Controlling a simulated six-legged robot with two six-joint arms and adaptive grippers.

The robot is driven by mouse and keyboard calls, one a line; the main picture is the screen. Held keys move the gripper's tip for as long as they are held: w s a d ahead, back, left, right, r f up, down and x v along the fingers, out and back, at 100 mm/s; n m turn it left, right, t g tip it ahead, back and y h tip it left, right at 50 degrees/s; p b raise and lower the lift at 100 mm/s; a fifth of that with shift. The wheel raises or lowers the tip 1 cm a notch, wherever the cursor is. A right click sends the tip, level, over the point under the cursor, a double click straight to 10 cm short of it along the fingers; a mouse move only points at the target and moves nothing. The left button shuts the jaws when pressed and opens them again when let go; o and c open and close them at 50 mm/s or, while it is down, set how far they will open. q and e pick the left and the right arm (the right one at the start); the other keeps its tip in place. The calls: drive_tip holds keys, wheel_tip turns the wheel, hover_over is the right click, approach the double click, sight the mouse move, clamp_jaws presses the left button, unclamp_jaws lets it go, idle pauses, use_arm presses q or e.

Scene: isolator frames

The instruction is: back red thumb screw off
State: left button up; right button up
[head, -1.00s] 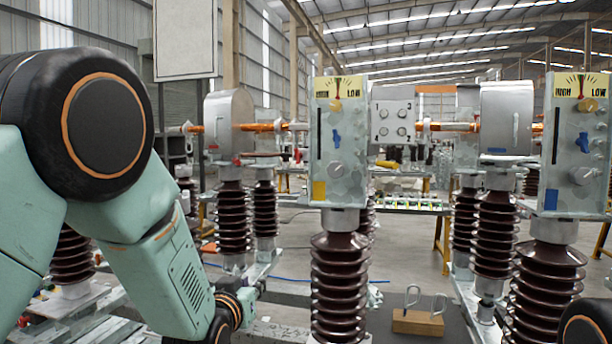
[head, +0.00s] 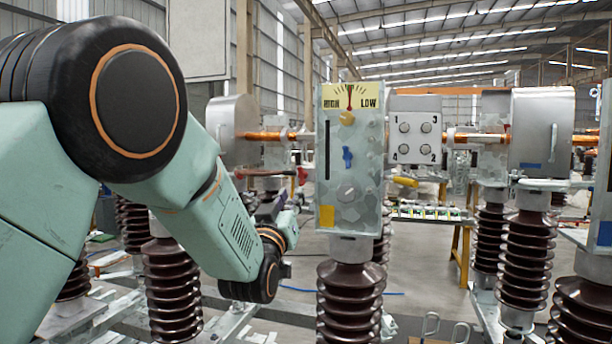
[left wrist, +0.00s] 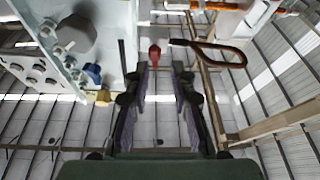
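A small red thumb screw (left wrist: 154,55) shows in the left wrist view, just beyond my fingertips and nearer the left finger. What looks like the same red piece (head: 302,176) shows in the head view, beside the left edge of the control box (head: 332,190). My left gripper (left wrist: 161,72) is open, its two fingers apart with nothing between them. In the head view the left gripper (head: 286,207) is small and partly hidden behind my wrist, below and left of the red piece. I cannot tell whether a finger touches the screw. My right gripper is not in view.
A dark red loop handle (left wrist: 215,50) lies right of the fingertips in the left wrist view. The box's blue knob (left wrist: 93,73) and yellow knob (left wrist: 103,97) are close on the left. A brown ribbed insulator (head: 350,300) stands below the box.

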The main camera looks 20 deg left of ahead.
sight(300, 173)
use_arm(q)
drive_tip(key=shift+t, duration=0.3)
drive_tip(key=w+r+p, duration=0.1)
drive_tip(key=w, duration=0.1)
drive_tip(key=w+r+p, duration=0.1)
drive_tip(key=w+r, duration=0.1)
drive_tip(key=w+r+p, duration=0.1)
drive_tip(key=shift+w+r, duration=0.15)
drive_tip(key=shift+w, duration=0.25)
drive_tip(key=shift+s+d+r, duration=0.15)
drive_tip(key=shift+d+r, duration=0.1)
drive_tip(key=shift+r, duration=0.05)
drive_tip(key=shift+w+a+f, duration=0.3)
drive_tip(key=shift+w, duration=0.1)
drive_tip(key=shift+c, duration=0.8)
drive_tip(key=shift+s+d, duration=0.1)
drive_tip(key=shift+d, duration=0.15)
clamp_jaws()
drive_tip(key=shift+a, duration=0.1)
